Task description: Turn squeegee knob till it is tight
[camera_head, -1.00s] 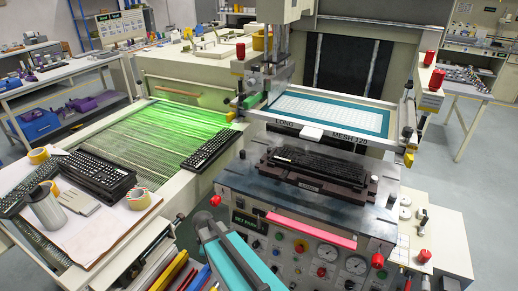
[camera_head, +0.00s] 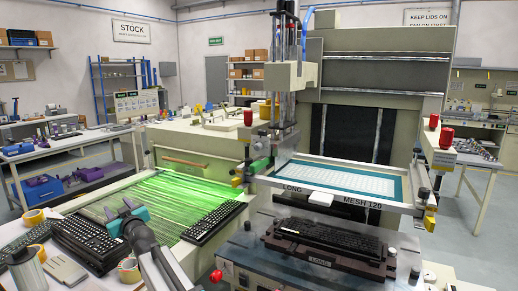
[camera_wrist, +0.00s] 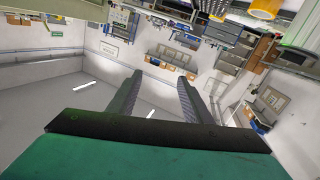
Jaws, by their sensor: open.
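The screen-printing machine stands at centre right, with its print-head column (camera_head: 289,75) over a teal-bordered screen frame (camera_head: 283,172). Red knobs show at its left side, one here (camera_head: 248,117), and at its right side, one here (camera_head: 446,138). I cannot tell which is the squeegee knob. My gripper (camera_head: 118,208) is low at the left, well apart from the machine, over the near end of the green-lit conveyor. In the wrist view my gripper (camera_wrist: 159,77) has two dark fingers apart with nothing between them. They point at the room's far wall, seen upside down.
A black keyboard (camera_head: 325,242) lies in a dark fixture below the screen. Another keyboard (camera_head: 215,222) lies along the green-lit conveyor's (camera_head: 180,205) right edge. Keyboards and tape rolls crowd the left table (camera_head: 90,283). Grey floor is open at the far right.

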